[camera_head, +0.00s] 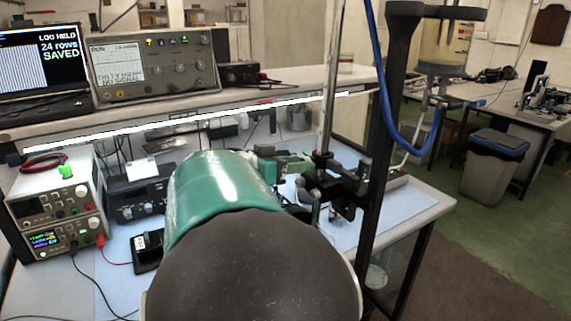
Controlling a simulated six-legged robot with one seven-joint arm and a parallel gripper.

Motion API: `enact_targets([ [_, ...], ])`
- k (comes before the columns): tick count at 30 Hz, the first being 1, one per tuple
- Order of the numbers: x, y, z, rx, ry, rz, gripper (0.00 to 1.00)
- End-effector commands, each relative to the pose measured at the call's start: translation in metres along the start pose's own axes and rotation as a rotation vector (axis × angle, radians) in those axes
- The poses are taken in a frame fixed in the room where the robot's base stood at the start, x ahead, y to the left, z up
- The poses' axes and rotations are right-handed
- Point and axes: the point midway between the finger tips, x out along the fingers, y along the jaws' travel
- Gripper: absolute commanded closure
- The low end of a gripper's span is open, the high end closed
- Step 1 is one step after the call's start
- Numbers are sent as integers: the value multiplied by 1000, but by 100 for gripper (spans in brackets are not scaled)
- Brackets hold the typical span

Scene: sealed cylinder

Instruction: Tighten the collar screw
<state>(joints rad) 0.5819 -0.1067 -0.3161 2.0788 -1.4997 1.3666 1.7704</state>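A bright metal rod (331,85) stands upright right of centre. A black collar clamp (322,165) sits around it low down, with dark knobs and block-like parts beside it. The collar screw cannot be told apart from these small parts. My large green and dark arm fills the lower middle and hides much of the bench. Past it, a small green part (292,164) close to the left of the clamp seems to belong to my arm's end. My gripper's fingers cannot be made out, nor whether they touch the clamp.
A clear cylinder vessel (440,45) hangs at upper right on a black stand (378,180), with a blue hose (383,70) looping below it. Power supplies (58,212) with cables stand at left. An oscilloscope (155,66) and laptop (42,60) sit on the shelf.

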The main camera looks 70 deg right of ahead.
Motion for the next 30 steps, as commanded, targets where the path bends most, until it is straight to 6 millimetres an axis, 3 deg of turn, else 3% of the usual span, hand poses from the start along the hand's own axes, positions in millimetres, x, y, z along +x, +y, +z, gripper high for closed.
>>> enact_targets([
  [9,1,1,0,0,-2,4,53],
  [14,-10,1,0,0,-2,4,53],
  [30,-118,0,0,0,-1,1,53],
])
